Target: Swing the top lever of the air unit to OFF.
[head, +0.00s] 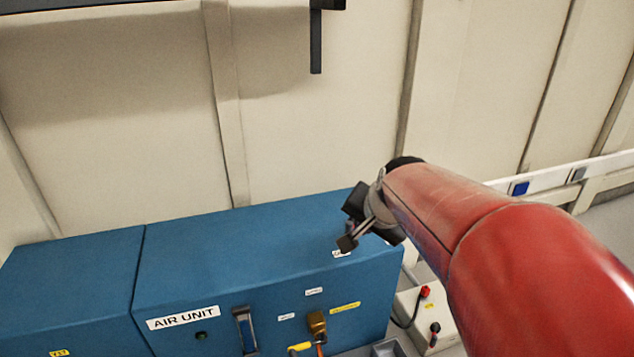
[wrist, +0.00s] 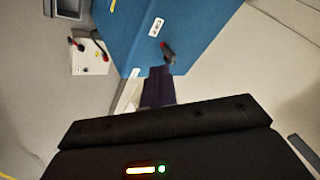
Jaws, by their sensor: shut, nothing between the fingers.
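The blue air unit (head: 250,260) stands against the wall, with a white AIR UNIT label on its front. In the wrist view its blue face (wrist: 190,25) fills the top middle. A small dark lever (wrist: 168,53) with a reddish spot sits on that face, near white labels too small to read. I cannot make out this lever in the head view, where my gripper covers that area. My gripper (head: 347,243) is shut and empty at the unit's upper right front. In the wrist view its fingertips (wrist: 159,72) are right beside the lever; I cannot tell if they touch.
A pale box (head: 432,318) with red and black knobs stands to the right. A dark bracket (head: 316,42) hangs on the wall above.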

